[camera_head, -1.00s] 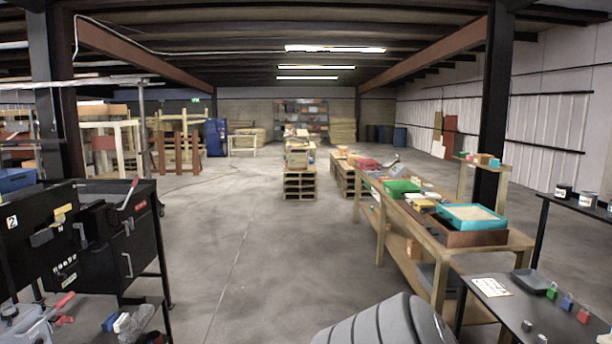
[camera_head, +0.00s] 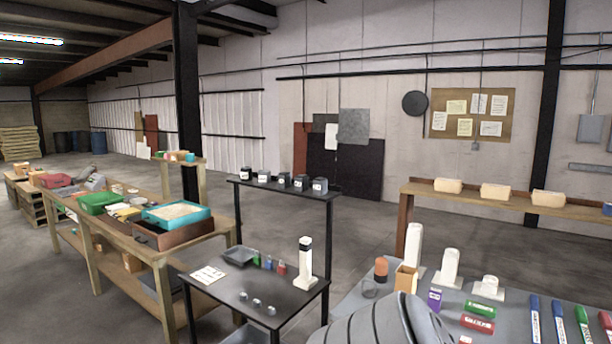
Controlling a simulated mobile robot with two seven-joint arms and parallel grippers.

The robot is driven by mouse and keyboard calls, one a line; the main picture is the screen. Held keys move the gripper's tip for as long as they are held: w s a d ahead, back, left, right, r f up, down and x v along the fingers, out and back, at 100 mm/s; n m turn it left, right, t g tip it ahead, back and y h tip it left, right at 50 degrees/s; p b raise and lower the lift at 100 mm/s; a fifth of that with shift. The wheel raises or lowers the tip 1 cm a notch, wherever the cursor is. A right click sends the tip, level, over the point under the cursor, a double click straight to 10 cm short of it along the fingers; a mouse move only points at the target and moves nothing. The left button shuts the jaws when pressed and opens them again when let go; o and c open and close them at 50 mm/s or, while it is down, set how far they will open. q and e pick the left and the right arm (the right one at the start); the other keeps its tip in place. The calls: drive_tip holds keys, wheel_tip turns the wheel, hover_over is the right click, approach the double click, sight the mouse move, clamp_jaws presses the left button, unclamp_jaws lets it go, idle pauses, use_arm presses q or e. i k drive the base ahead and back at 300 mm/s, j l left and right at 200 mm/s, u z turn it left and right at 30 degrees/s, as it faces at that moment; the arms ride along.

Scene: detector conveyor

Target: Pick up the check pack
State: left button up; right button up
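I cannot tell for certain which thing is the check pack. On the grey table at the lower right stand a small purple pack (camera_head: 435,299), a green labelled pack (camera_head: 481,310) and a red labelled pack (camera_head: 477,324). An open tan box (camera_head: 406,278) stands left of them, with an orange-topped item (camera_head: 381,268) beside it. White upright devices (camera_head: 451,267) stand behind. Neither of my grippers is in view. A grey ridged part, seemingly mine, covers some of the table's front.
A black stand (camera_head: 255,297) left of the grey table (camera_head: 352,300) holds a card, a dark tray, small coloured items and a white device. Several markers (camera_head: 558,321) lie at the right. A long wooden bench (camera_head: 150,236) is farther left, with open floor beyond.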

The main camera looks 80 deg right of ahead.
sight(501, 193)
drive_tip(key=z, duration=1.8)
drive_tip(key=l+z, duration=0.15)
drive_tip(key=z, duration=0.3)
drive_tip(key=l+z, duration=0.15)
drive_tip(key=z, duration=0.3)
drive_tip(key=l+z, duration=0.15)
drive_tip(key=z, duration=0.35)
drive_tip(key=i+l+z, duration=0.1)
drive_tip(key=l+z, duration=0.15)
drive_tip(key=i+l+z, duration=0.25)
drive_tip(key=l, duration=0.15)
drive_tip(key=l+z, duration=0.3)
drive_tip(key=i+l+z, duration=0.15)
drive_tip(key=z, duration=0.3)
drive_tip(key=i+l+z, duration=0.25)
drive_tip(key=z, duration=0.2)
drive_tip(key=i+l+z, duration=0.2)
drive_tip(key=z, duration=0.25)
drive_tip(key=i+l+z, duration=0.35)
drive_tip(key=i+z, duration=0.7)
drive_tip(key=i+j+u, duration=0.1)
drive_tip(key=i+u, duration=0.7)
drive_tip(key=i+l+u, duration=0.25)
drive_tip(key=i+u, duration=0.15)
drive_tip(key=i+j+u, duration=0.15)
drive_tip(key=i+u, duration=0.6)
drive_tip(key=i+l+u, duration=0.2)
drive_tip(key=i+u, duration=0.4)
drive_tip(key=i, duration=1.55)
